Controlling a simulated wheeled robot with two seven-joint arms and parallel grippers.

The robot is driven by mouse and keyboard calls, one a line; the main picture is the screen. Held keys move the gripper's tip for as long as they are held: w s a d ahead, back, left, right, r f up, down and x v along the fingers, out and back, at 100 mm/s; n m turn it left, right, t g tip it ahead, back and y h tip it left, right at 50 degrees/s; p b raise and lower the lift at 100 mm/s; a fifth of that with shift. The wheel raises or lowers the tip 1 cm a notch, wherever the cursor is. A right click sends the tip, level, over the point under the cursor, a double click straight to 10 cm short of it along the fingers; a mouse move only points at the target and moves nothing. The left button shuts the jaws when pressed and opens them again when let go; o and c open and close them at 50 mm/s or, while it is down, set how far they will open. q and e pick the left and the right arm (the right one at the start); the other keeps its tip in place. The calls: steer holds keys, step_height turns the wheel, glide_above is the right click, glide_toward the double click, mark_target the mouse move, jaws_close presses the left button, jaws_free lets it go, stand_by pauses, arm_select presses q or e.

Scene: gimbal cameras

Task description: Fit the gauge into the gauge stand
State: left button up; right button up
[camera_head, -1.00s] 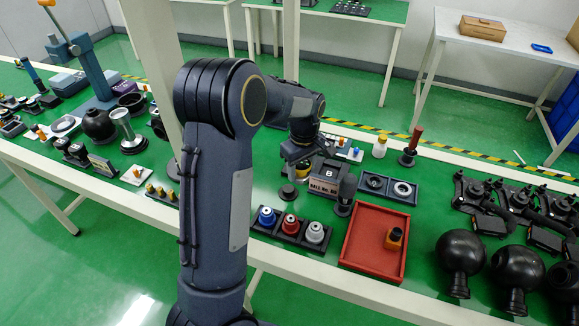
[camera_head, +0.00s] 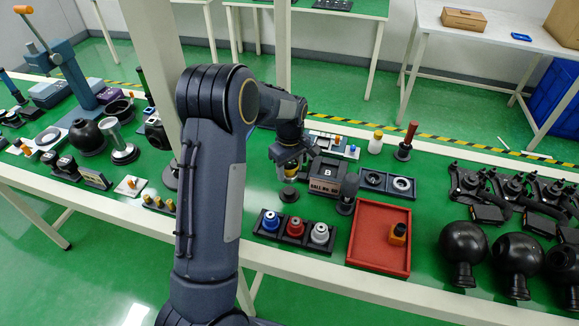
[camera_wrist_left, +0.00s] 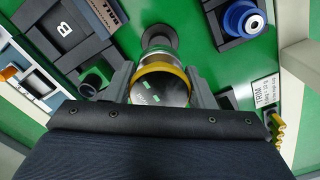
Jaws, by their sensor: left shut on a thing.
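My left gripper (camera_head: 290,163) is shut on the gauge, a round piece with a yellow ring. In the left wrist view the gauge (camera_wrist_left: 160,86) sits between the two fingers, with its dark glossy round face toward the camera and a silvery body behind the yellow ring. A small black round stand (camera_head: 289,195), which looks like the gauge stand, is on the green table just below the gripper. In the left wrist view this stand (camera_wrist_left: 159,36) shows just beyond the gauge, partly hidden by it. Contact between the two cannot be told. My right gripper is not in view.
A grey box marked B (camera_head: 326,178) stands close on the right. A black rack with blue, red and white pieces (camera_head: 262,233) is in front. A red tray (camera_head: 372,250) with an orange piece lies to the right. Black ball-shaped pieces (camera_head: 463,250) stand farther right.

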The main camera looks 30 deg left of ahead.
arm_select(q)
steer(key=b, duration=0.3)
glide_above(290, 190)
steer(key=shift+s+f, duration=0.1)
steer(key=shift+f, duration=2.2)
steer(key=shift+f+b, duration=0.75)
steer(key=shift+f, duration=0.55)
steer(key=o, duration=1.1)
steer(key=shift+r, duration=0.1)
step_height(290, 190, up, 8)
steer(key=shift+f, duration=0.1)
